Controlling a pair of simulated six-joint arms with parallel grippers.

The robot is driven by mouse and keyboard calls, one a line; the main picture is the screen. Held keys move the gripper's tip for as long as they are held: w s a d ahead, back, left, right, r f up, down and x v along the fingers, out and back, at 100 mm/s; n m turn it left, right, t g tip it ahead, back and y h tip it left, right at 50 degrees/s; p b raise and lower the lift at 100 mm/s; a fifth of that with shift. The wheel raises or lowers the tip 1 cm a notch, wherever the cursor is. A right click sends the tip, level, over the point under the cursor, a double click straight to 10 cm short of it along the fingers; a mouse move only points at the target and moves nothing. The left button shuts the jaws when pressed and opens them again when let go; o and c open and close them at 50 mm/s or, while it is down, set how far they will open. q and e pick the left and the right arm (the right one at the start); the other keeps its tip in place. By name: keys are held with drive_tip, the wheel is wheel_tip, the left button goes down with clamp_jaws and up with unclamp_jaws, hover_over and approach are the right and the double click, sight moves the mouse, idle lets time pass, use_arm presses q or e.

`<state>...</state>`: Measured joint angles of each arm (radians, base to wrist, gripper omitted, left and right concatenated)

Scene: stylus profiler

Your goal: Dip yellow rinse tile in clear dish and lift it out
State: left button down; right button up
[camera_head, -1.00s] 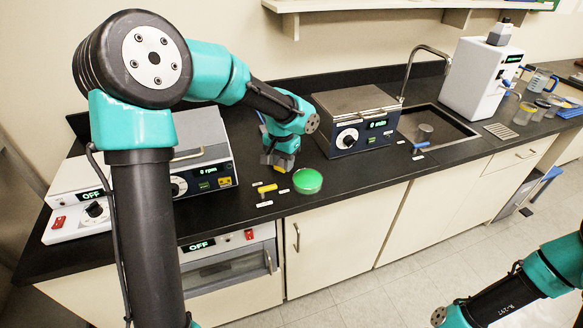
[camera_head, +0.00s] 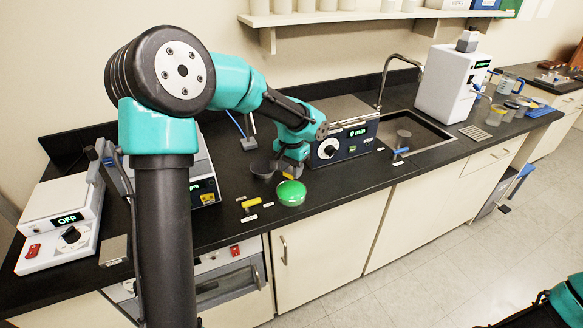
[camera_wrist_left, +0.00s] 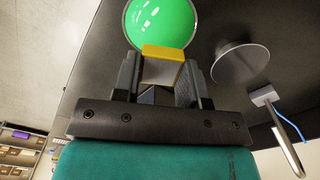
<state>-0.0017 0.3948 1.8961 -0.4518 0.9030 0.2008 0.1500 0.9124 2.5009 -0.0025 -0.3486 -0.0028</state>
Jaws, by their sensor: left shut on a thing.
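My left gripper (camera_head: 289,171) is shut on a block with a yellow face, the yellow tile (camera_wrist_left: 163,52), which shows between the fingers in the left wrist view. The tile is in front of and overlapping the green round dish (camera_wrist_left: 158,22) in that view; contact cannot be told. In the head view, the green dish (camera_head: 291,192) lies just in front of the gripper. A dark, smoky, see-through-looking dish (camera_head: 263,168) stands just left of the gripper; it also shows in the left wrist view (camera_wrist_left: 240,64). My right gripper is out of view.
A yellow-handled piece (camera_head: 249,203) lies left of the green dish near the counter's front edge, with small white labels. A box with a dial (camera_head: 340,145) stands close right of the gripper. A grey stand with a blue cord (camera_head: 248,143) is behind the smoky dish.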

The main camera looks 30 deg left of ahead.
sight(291, 196)
use_arm(q)
drive_tip(key=shift+f, duration=4.45)
drive_tip(key=shift+r, duration=0.1)
drive_tip(key=shift+r, duration=3.7)
